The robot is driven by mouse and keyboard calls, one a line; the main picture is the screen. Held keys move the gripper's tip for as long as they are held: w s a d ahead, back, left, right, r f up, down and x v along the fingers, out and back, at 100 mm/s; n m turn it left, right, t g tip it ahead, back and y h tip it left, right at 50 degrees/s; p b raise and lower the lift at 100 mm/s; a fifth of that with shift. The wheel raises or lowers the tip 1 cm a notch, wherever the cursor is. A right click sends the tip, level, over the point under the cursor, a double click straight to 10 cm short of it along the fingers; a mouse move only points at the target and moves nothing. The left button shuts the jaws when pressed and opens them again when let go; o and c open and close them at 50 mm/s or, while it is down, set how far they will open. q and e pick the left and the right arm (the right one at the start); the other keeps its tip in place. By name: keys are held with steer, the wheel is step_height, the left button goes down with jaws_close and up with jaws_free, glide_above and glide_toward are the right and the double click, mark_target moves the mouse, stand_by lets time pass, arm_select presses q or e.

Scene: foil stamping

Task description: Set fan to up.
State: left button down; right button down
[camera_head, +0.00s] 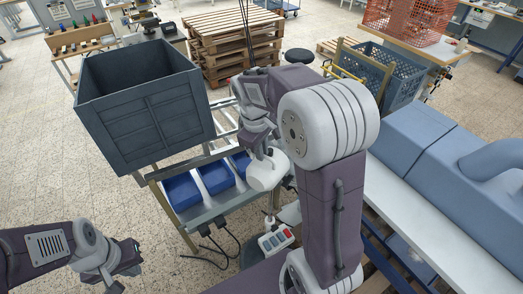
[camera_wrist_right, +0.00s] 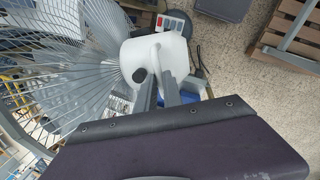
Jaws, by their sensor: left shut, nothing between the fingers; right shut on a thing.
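The fan shows in the right wrist view, with its wire cage (camera_wrist_right: 60,60) at the left and its white motor housing (camera_wrist_right: 165,50) with a dark round knob at the top middle. The two grey fingers of my right gripper (camera_wrist_right: 160,88) reach to the housing and are shut on the fan; the exact gripped spot is partly hidden. In the head view a white rounded part (camera_head: 264,172), seemingly the fan's housing, shows below my right wrist; the cage cannot be made out there. My left gripper (camera_head: 128,262) is shut and empty at the lower left, far from the fan.
A panel with red buttons (camera_head: 276,240) sits low beside the fan's stand. A dark grey crate (camera_head: 150,110) and blue trays (camera_head: 182,190) stand on a metal frame at left. A blue machine (camera_head: 430,140) is at right. Floor is open at left.

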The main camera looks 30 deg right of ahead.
stand_by(0.7)
steer(key=s+a+f+b, duration=0.2)
steer(key=a, duration=0.1)
steer(key=s+a+f+b, duration=0.1)
steer(key=shift+a+f, duration=0.35)
steer(key=shift+a, duration=0.05)
steer(key=shift+s+a+f, duration=0.1)
steer(key=shift+a+f, duration=0.05)
steer(key=shift+a, duration=0.05)
steer(key=shift+s+d+f, duration=0.1)
steer(key=shift+d+f, duration=0.05)
steer(key=shift+d, duration=0.05)
steer(key=c, duration=1.5)
jaws_free()
steer(key=shift+a, duration=0.25)
steer(key=shift+a+r, duration=0.2)
steer(key=shift+a, duration=0.05)
steer(key=shift+d, duration=0.15)
